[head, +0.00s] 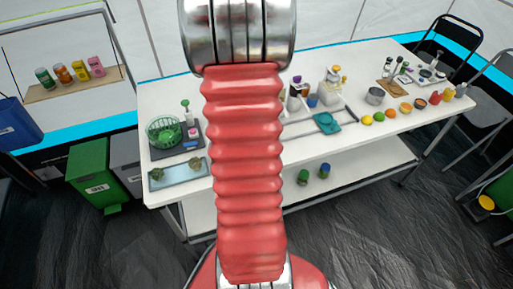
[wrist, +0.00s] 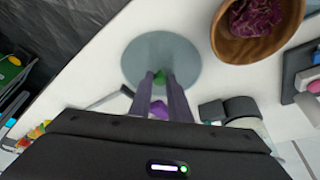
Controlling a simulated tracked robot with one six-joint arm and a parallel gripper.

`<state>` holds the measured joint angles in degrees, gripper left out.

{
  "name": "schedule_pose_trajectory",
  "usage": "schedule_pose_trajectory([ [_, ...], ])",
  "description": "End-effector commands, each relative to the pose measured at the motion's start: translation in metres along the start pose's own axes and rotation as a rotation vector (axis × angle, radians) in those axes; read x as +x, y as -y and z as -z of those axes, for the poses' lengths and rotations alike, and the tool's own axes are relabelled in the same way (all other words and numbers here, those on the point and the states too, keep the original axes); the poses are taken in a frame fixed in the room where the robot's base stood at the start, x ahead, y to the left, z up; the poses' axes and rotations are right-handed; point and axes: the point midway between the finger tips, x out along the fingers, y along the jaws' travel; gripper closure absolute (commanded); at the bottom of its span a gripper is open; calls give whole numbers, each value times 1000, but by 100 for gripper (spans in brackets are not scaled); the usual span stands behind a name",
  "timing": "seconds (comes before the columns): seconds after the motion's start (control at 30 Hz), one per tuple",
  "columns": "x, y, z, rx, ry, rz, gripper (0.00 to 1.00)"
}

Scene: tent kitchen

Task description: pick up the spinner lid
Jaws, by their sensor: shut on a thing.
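The spinner lid (wrist: 160,50) is a round, grey-green, see-through disc with a small green knob in the wrist view. My gripper (wrist: 160,78) is shut on the knob, with one dark finger on each side. The disc spreads out beyond the fingertips, over or on the white table top; I cannot tell whether it touches the table. In the head view my arm covers the middle of the table, and neither the gripper nor the lid shows. A green basket-like bowl (head: 163,131) stands at the table's left end.
A wooden bowl (wrist: 225,40) with shredded purple cabbage stands right of the lid in the wrist view. A purple thing (wrist: 126,91) and dark items (wrist: 240,106) lie near the fingers. The long white table (head: 375,145) holds several kitchen things; bins (head: 92,180) stand left.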

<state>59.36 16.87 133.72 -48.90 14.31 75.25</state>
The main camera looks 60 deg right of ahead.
Motion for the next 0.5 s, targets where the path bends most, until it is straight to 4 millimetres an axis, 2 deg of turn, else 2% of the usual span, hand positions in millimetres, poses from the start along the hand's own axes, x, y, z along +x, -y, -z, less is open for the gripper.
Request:
schedule_pose_trajectory([
  [0.1, 0, 0, 0, 0, 0, 0, 100],
  [0.5, -1, 0, 1, 0, -1, 0, 100],
])
